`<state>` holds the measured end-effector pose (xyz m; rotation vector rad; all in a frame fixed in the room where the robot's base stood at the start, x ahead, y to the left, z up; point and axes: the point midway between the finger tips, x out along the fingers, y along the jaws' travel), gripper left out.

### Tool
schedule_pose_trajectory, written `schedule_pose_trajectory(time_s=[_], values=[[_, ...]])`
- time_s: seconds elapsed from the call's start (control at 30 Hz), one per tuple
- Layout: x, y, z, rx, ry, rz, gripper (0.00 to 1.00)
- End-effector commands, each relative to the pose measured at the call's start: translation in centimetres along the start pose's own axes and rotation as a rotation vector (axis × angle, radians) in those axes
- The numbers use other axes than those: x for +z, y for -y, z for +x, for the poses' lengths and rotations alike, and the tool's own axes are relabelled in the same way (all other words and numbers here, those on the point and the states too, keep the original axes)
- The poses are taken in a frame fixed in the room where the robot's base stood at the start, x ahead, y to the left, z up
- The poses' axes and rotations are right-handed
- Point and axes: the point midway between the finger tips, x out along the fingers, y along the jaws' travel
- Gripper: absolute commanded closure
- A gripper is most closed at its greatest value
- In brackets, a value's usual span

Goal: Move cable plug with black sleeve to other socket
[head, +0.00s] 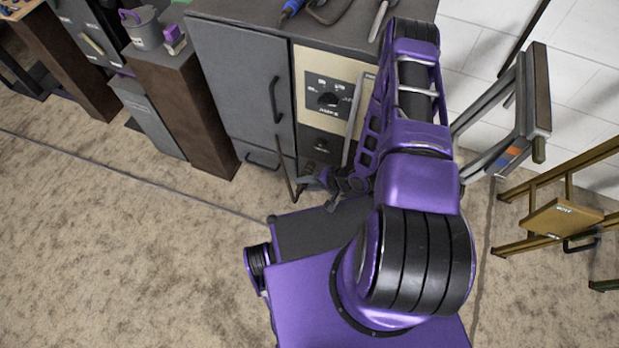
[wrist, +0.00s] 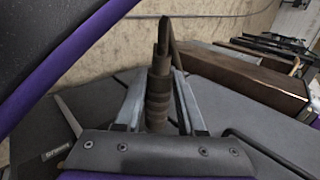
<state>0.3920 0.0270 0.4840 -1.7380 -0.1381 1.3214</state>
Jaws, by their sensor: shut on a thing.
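My gripper (wrist: 158,112) is shut on the dark, ribbed cable plug with the black sleeve (wrist: 158,88), which stands between the two grey fingers in the wrist view. A dark cable bends over at the plug's far end. In the head view my gripper (head: 312,182) is low in front of the grey cabinet, and a thin dark cable (head: 286,165) shows beside it. The cabinet's cream panel (head: 310,60) carries a black plate with a dark knob or socket (head: 328,99). A darker panel (head: 321,146) lies below it. My arm hides the panel's right side. I cannot make out either socket clearly.
The grey cabinet door (head: 235,85) has a black handle (head: 274,100) left of the panel. Tools lie on the cabinet top (head: 255,12). A brown pedestal (head: 185,100) stands left, and a grey folding frame (head: 525,105) right. The carpet (head: 130,250) at left is clear.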

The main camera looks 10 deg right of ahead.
Motion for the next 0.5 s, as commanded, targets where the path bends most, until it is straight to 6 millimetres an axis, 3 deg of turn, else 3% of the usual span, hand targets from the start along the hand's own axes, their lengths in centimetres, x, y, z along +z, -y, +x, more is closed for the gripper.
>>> schedule_pose_trajectory(time_s=[0.5], values=[[-5.0,0.0,0.1,0.0,-0.002,-0.005,1.0]])
